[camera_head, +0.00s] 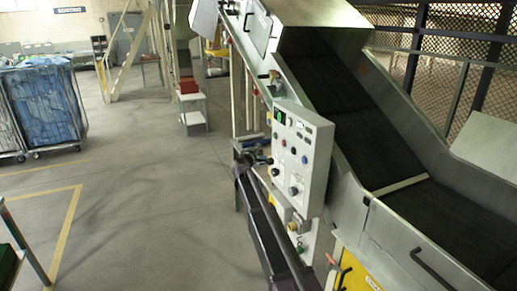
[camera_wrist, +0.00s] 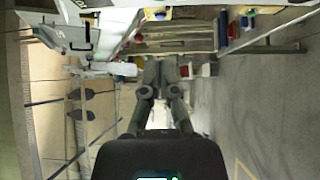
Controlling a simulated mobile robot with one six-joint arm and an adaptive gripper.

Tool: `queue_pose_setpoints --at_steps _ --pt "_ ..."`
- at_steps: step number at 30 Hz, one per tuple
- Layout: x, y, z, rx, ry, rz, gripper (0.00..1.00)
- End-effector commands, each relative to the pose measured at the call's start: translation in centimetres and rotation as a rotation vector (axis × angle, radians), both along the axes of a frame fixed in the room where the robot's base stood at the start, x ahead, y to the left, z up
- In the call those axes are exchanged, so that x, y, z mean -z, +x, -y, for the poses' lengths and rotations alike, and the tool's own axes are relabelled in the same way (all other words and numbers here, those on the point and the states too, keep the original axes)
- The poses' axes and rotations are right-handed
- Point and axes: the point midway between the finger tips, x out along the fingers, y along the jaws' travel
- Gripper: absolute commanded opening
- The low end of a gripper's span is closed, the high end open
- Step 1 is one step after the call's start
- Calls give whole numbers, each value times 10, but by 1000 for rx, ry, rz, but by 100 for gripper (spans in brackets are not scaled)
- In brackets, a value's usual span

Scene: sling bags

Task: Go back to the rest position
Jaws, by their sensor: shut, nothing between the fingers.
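My gripper (camera_wrist: 160,68) points away from the wrist camera in the middle of the wrist view. Its two grey fingers come close together at the tips, and nothing is held between them. It hangs in open space, apart from the things seen beyond it. I cannot make it out in the head view. No sling bag that I can tell for sure shows in either view.
A dark-belted conveyor (camera_head: 355,115) fills the right of the head view, with a control panel (camera_head: 300,160) on its near side. Carts with blue contents (camera_head: 45,100) stand at the left. A white stand (camera_head: 193,118) is farther back. Grey floor (camera_head: 150,190) lies clear between.

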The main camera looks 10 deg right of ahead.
Motion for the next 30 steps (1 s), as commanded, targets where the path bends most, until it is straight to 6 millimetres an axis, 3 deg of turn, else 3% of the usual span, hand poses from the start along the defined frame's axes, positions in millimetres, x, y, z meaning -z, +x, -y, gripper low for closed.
queue_pose_setpoints --at_steps 8,14,20,25,30 --pt "0 -1 1 2 1 0 0" --pt "13 -23 20 51 69 -13 0" --pt "46 -79 59 178 245 -58 0" --pt "88 -145 94 321 443 -129 0" --pt "132 -214 114 459 642 -223 0"
